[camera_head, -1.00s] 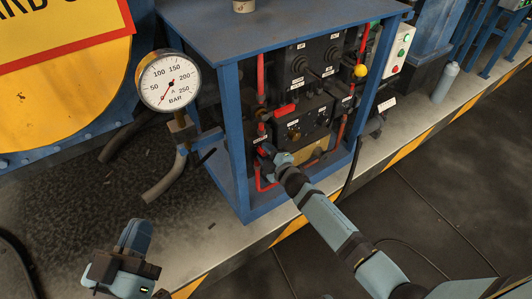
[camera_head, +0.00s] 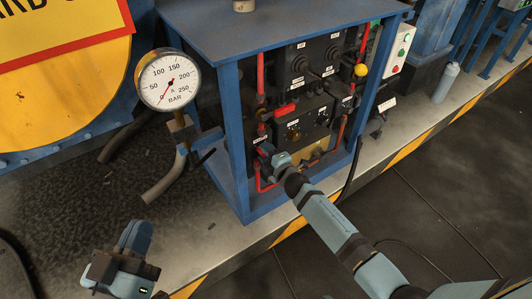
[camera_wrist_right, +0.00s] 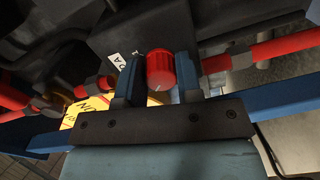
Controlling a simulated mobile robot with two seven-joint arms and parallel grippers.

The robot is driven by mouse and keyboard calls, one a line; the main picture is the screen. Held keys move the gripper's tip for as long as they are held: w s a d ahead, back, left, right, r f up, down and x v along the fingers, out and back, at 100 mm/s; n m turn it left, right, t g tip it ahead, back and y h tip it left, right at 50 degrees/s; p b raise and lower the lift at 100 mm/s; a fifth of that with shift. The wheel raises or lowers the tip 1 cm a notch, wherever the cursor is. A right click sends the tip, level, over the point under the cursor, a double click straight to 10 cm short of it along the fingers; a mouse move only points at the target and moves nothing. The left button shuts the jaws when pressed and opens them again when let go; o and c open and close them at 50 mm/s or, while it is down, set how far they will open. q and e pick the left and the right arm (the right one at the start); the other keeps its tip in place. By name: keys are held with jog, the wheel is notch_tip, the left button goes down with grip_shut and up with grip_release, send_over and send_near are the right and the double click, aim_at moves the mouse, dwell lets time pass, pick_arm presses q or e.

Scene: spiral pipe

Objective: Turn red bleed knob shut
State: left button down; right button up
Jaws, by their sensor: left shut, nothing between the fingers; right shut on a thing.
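The red bleed knob (camera_wrist_right: 161,70) is a short ribbed cylinder in the right wrist view, under a dark block with a white label. My right gripper (camera_wrist_right: 159,78) is shut on it, one blue finger on each side. In the head view my right gripper (camera_head: 267,154) reaches into the lower left of the blue frame, and the knob is hidden there or too small to tell. My left gripper (camera_head: 139,236) is shut and empty at the lower left, away from the panel.
The blue frame (camera_head: 236,150) has an upright post close left of my right gripper. A pressure gauge (camera_head: 170,80) stands left of it, with its needle near 0. Red pipes (camera_wrist_right: 285,45) run beside the knob. A yellow plate (camera_wrist_right: 90,104) lies behind the left finger.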

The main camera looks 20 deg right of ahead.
pick_arm(q)
jog(key=shift+f, duration=0.1)
pick_arm(e)
jog(key=o, duration=0.9)
jog(key=shift+o, duration=0.2)
jog(key=shift+s, duration=0.15)
pick_arm(q)
jog(key=a+y+p, duration=0.1)
jog(key=p, duration=0.2)
jog(key=shift+w, duration=0.1)
pick_arm(e)
jog(key=v, duration=1.3)
jog(key=shift+s, duration=0.25)
jog(key=shift+d, duration=0.1)
